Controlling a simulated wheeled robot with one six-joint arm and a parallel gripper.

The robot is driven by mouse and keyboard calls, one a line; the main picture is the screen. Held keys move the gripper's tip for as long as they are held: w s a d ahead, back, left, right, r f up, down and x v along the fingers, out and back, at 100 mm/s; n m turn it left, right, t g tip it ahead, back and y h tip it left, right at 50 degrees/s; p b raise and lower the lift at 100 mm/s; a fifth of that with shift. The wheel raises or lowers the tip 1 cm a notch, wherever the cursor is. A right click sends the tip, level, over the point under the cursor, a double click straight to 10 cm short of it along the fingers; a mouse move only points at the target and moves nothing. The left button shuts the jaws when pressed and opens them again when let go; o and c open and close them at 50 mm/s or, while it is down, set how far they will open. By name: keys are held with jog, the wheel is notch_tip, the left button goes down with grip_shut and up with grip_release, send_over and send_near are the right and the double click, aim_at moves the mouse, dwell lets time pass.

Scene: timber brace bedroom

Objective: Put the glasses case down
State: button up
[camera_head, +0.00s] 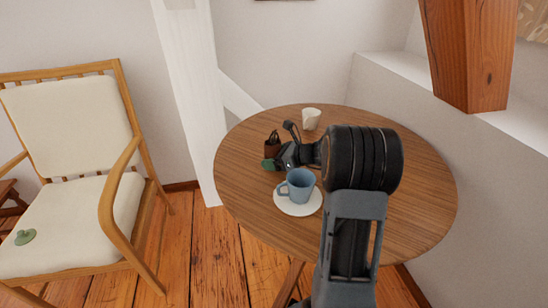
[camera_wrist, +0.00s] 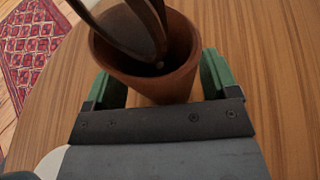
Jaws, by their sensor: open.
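The glasses case (camera_wrist: 155,86), a brown upright open-topped holder, stands on the round wooden table. Dark glasses-like arms (camera_wrist: 128,32) stick up out of it. It also shows in the head view (camera_head: 271,149), partly hidden by my gripper. My gripper (camera_wrist: 160,80) is open, with one green finger on each side of the case; in the head view my gripper (camera_head: 274,159) is low at the tabletop. I cannot tell whether either finger touches the case.
A blue mug (camera_head: 298,184) on a white saucer (camera_head: 290,207) stands close in front of the case. A white cup (camera_head: 311,118) stands behind. The right part of the table (camera_head: 425,190) is clear. A cushioned chair (camera_head: 60,220) with a small green object (camera_head: 25,237) stands left.

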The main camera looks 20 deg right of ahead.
jog(key=p+v, duration=0.2)
jog(key=v, duration=1)
jog(key=shift+r, duration=0.15)
